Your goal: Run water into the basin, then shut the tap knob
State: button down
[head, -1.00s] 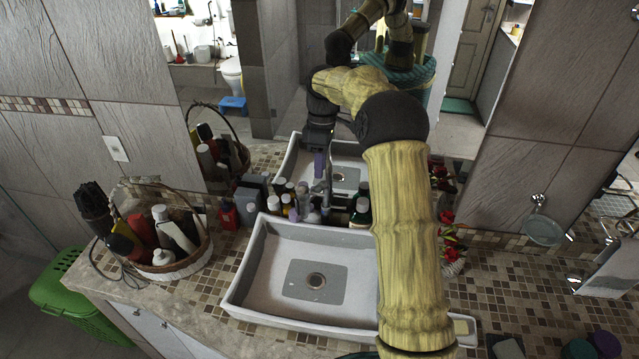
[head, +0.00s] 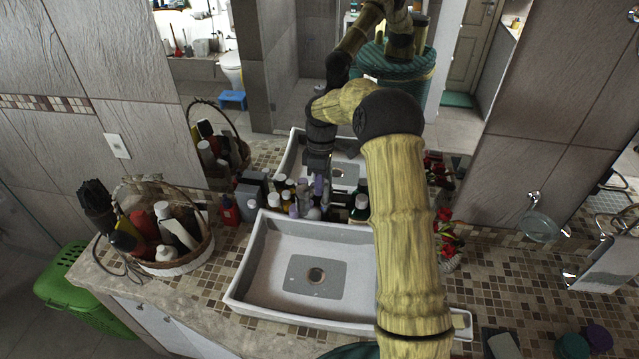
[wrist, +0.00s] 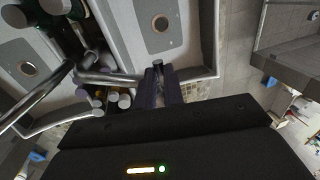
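The white rectangular basin (head: 250,292) sits on the mosaic counter; its grey floor and drain show, and I see no water in it. In the wrist view the metal tap has a curved spout (wrist: 42,96) at the left and a short arm reaching toward my fingers. A small grey round end, apparently the tap knob (wrist: 157,63), shows right at my fingertips; I cannot tell whether they touch. My gripper (wrist: 160,76) has its two dark purple fingers close together, with nothing clearly held between them. In the head view my gripper (head: 318,178) is behind the basin and hides most of the tap.
Several bottles (head: 275,202) crowd the counter behind the basin. A wicker basket (head: 180,264) of toiletries stands left, and a red-flowered plant (head: 447,240) right. A mirror behind reflects the basin and my arm. A soap dish (head: 462,324) lies right of the basin.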

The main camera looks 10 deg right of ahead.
jog(key=shift+s+m, duration=0.1)
jog(key=shift+m, duration=0.2)
jog(key=shift+s+a+r+m+t+y+b, duration=0.1)
jog(key=shift+s+a+m+t+y+b, duration=0.35)
jog(key=shift+m+b, duration=1.1)
jog(key=shift+s+a+f+m+t+b, duration=0.15)
jog(key=shift+s+a+m+b, duration=0.45)
jog(key=shift+m, duration=1.85)
jog(key=shift+s+a+r+m+t+y+b, duration=0.15)
jog(key=shift+s+a+m+t+y+b, duration=0.2)
jog(key=shift+a+m+b, duration=1.15)
jog(key=shift+d+m+p, duration=0.35)
jog(key=shift+d+m, duration=0.25)
jog(key=shift+d, duration=0.2)
jog(key=c, duration=1.5)
grip_release()
